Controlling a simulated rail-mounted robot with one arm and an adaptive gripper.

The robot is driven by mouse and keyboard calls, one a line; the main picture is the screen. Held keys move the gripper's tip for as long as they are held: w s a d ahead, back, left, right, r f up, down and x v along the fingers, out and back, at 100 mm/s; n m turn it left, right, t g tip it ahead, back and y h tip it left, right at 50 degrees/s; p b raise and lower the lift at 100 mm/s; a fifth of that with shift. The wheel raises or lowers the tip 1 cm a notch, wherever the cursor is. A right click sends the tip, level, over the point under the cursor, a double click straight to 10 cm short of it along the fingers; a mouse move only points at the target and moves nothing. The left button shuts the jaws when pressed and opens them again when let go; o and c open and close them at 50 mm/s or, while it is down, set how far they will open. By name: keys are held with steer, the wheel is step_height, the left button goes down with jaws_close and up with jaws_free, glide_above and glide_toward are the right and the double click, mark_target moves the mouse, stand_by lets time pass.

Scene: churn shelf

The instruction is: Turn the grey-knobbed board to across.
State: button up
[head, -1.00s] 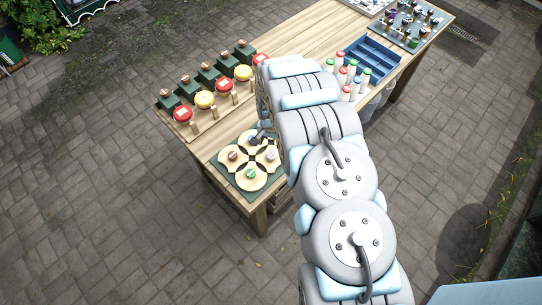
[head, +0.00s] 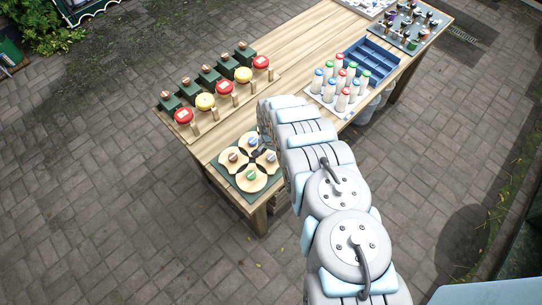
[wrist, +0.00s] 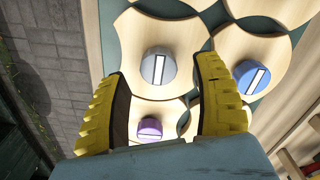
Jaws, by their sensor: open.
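The grey knob (wrist: 158,67) sits on a pale wooden board (wrist: 140,38) with curved, scooped sides in the wrist view. Its white bar runs nearly up and down the picture. My gripper (wrist: 160,70) is open, its yellow fingers on either side of the grey knob in the picture; whether they touch it I cannot tell. Similar boards beside it carry a blue knob (wrist: 251,77) to the right and a purple knob (wrist: 149,129) below. In the head view the boards sit on a dark green base (head: 222,168) at the table's near corner, partly hidden by my arm.
A row of red and yellow round-topped pieces with dark green blocks (head: 208,78) stands behind the boards. White bottles with coloured caps (head: 340,85) and a blue divided tray (head: 373,58) are to the right. The wooden table (head: 290,60) is bare in the middle.

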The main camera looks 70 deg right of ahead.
steer(key=shift+s+f, duration=0.1)
steer(key=shift+f, duration=1)
jaws_close()
